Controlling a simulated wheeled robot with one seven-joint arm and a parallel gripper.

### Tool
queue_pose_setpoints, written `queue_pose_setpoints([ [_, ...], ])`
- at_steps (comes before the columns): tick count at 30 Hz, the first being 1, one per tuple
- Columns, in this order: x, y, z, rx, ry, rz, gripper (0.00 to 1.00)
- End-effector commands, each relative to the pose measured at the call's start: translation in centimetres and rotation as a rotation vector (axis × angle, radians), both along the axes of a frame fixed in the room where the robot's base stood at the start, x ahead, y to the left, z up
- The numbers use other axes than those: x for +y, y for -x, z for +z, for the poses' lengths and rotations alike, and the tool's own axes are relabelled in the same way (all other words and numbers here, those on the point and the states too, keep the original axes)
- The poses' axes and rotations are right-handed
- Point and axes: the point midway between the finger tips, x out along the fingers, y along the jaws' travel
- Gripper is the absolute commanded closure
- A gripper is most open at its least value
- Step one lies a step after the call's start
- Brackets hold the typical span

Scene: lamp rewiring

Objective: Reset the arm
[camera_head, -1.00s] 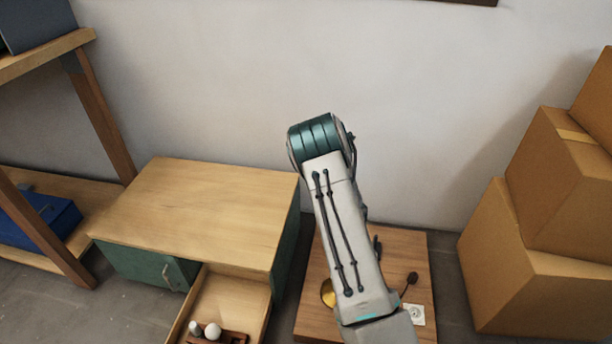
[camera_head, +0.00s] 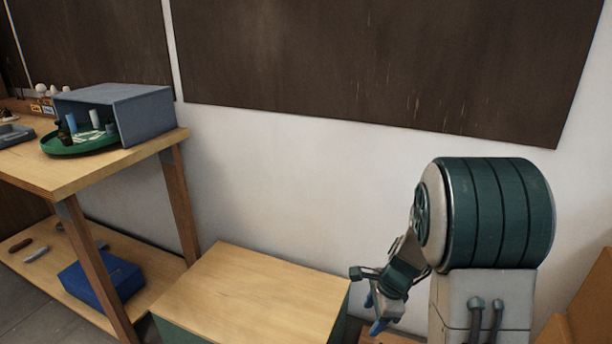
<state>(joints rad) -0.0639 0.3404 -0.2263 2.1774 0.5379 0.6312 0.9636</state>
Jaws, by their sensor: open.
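My gripper (camera_head: 374,314) shows in the head view, right of the middle, below and left of my arm's large dark green joint. Its blue-tipped fingers point downward and are apart, with nothing visible between them. It hangs beside the right end of the wooden-topped cabinet (camera_head: 262,292), in front of the white wall. My folded arm fills the lower right of the view and hides what lies behind it.
At left stands a wooden workbench (camera_head: 100,174) with a grey open box (camera_head: 146,112) and a green round tray (camera_head: 62,148). A blue case (camera_head: 100,280) sits on its lower shelf. Cardboard boxes (camera_head: 588,312) stand at the lower right. The cabinet top is clear.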

Motion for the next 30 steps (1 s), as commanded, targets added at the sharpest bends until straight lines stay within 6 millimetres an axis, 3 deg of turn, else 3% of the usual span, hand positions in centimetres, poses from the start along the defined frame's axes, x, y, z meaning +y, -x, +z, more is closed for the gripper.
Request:
queue_pose_setpoints([
  [1,0.4,0.7,3.3,-0.027,0.004,0.076,0.42],
  [3,0.8,1.8,6.2,-0.06,0.017,0.191,0.42],
  [15,2.0,9.5,20.8,-0.226,0.165,0.845,0.42],
  [24,1.5,15.4,28.7,-0.286,0.348,1.289,0.42],
  [30,1.0,17.5,30.7,-0.284,0.428,1.453,0.42],
])
